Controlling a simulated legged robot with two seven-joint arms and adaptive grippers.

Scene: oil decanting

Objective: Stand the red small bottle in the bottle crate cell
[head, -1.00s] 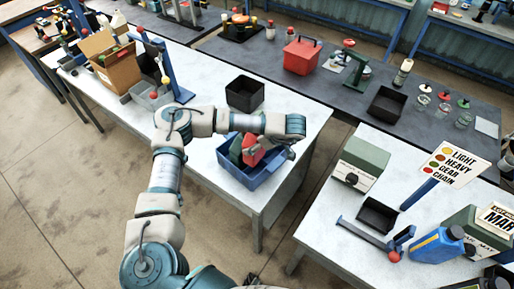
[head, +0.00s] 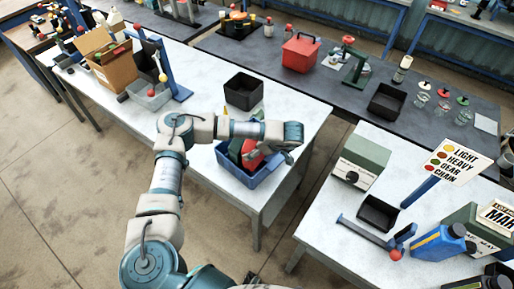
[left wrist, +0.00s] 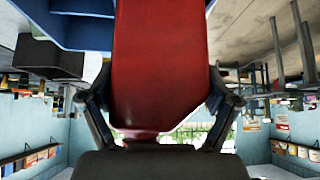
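The red small bottle (head: 251,158) is in the blue bottle crate (head: 238,173) on the white table, beside a dark green bottle (head: 235,149). My left gripper (head: 282,153) is over the crate's right side, partly covering the red bottle. In the left wrist view the red bottle (left wrist: 160,60) fills the space between the fingers (left wrist: 160,112), which are shut on it. The blue crate (left wrist: 80,30) shows behind it there. The bottle's base and the cell floor are hidden. My right gripper is out of view.
A black bin (head: 243,91) stands behind the crate. A cardboard box (head: 110,65), a grey tray (head: 150,97) and a blue stand (head: 168,65) are at the left. The white table (head: 195,135) is clear left of the crate.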

